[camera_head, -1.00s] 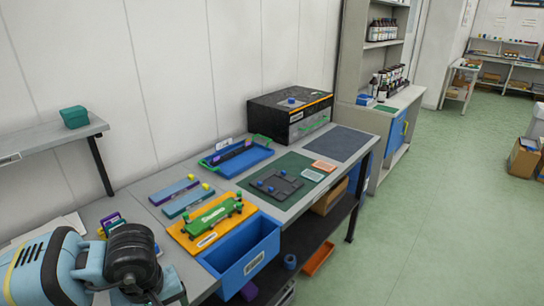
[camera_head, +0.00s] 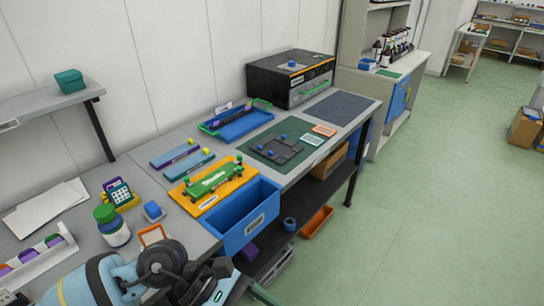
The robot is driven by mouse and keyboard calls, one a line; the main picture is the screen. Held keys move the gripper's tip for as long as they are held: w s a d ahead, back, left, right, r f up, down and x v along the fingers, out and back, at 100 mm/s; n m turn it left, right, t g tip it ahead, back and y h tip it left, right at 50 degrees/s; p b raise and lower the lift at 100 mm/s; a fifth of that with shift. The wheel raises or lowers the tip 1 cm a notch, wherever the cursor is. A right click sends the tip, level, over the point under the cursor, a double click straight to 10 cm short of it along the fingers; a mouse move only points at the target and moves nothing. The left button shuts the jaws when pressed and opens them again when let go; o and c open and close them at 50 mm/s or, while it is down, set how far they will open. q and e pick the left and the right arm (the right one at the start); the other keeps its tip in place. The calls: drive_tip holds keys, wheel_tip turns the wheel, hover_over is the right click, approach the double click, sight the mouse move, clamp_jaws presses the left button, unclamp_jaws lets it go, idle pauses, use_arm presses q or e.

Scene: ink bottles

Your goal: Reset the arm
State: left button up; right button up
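My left arm comes in at the bottom left of the head view, with a light blue link and a black joint. Dark parts at its far end (camera_head: 215,285) lie low at the bottom edge, in front of the bench. No fingertips can be made out there, and I see nothing held. My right arm and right gripper are not in view. A bottle with a green cap (camera_head: 113,226) stands upright on the bench, left of the arm's joint and apart from it.
A white rack (camera_head: 35,262) lies near the arm.

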use_arm(q)
drive_tip(key=w+d+r+n+t+h, duration=0.4)
drive_tip(key=r+n+t+h, duration=0.45)
drive_tip(key=n, duration=0.75)
drive_tip(key=w+a+f+n+t+y, duration=0.35)
drive_tip(key=a+f+n+t, duration=0.2)
drive_tip(key=n, duration=0.65)
drive_tip(key=w+a+f+n+t+y, duration=0.2)
drive_tip(key=a+f+n+t+y, duration=0.35)
drive_tip(key=n, duration=0.55)
drive_tip(key=s+a+f+n+g+y, duration=0.2)
drive_tip(key=s+a+f+n+y, duration=0.2)
drive_tip(key=s+f+n, duration=0.3)
drive_tip(key=s+a+f+n+g+y, duration=0.3)
drive_tip(key=s+a+f+n, duration=0.4)
drive_tip(key=f, duration=0.9)
drive_tip(key=s+n+y, duration=0.1)
drive_tip(key=n, duration=0.2)
drive_tip(key=shift+s+n+y, duration=0.2)
drive_tip(key=shift+n+y, duration=0.1)
drive_tip(key=shift+y, duration=0.05)
drive_tip(key=shift+f, duration=0.1)
drive_tip(key=shift+c, duration=0.2)
